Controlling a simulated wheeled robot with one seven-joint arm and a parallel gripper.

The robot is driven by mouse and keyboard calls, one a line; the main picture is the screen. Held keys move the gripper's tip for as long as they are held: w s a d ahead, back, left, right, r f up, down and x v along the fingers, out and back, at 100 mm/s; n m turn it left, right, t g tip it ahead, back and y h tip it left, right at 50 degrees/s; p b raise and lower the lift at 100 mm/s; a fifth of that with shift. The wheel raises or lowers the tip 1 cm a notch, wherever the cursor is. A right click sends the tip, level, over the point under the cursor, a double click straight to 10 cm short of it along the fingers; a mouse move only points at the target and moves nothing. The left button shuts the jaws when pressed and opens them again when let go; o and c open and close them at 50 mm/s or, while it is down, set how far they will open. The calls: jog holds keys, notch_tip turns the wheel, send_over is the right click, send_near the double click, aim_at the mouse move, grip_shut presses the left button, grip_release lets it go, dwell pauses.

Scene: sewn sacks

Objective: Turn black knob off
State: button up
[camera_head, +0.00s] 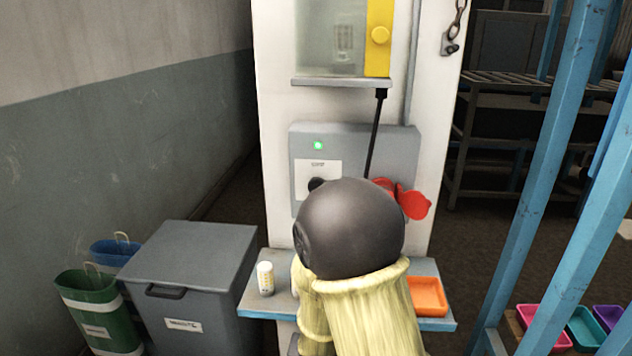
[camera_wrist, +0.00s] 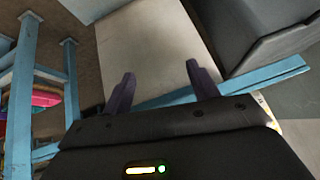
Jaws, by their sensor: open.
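A green light (camera_head: 318,145) glows above the label. My gripper (camera_wrist: 160,82) shows in the wrist view with its two dark fingers apart and nothing between them. It points at the pillar's pale surface and a blue edge, not at the knob. In the head view my gripper is hidden behind my arm.
A blue-edged shelf (camera_head: 255,299) below the box holds a white bottle (camera_head: 265,278) and an orange tray (camera_head: 428,296). A red part (camera_head: 414,204) is beside the box's right side. A grey bin (camera_head: 190,265) stands left; blue posts (camera_head: 545,150) stand right.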

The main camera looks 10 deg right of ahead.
notch_tip(320, 180, up, 30)
jog(key=w+a+t+h+p, duration=0.1)
jog(key=t+h+p, duration=0.3)
jog(key=p, duration=2.5)
jog(key=t, duration=0.6)
jog(key=shift+w+a+r+h, duration=0.2)
jog(key=shift+w+r+h, duration=0.05)
jog(key=shift+w+h, duration=0.05)
jog(key=shift+w+f, duration=0.1)
jog(key=shift+w, duration=0.05)
jog(key=p+x, duration=0.2)
jog(key=x, duration=1.5)
jog(key=shift+d, duration=0.1)
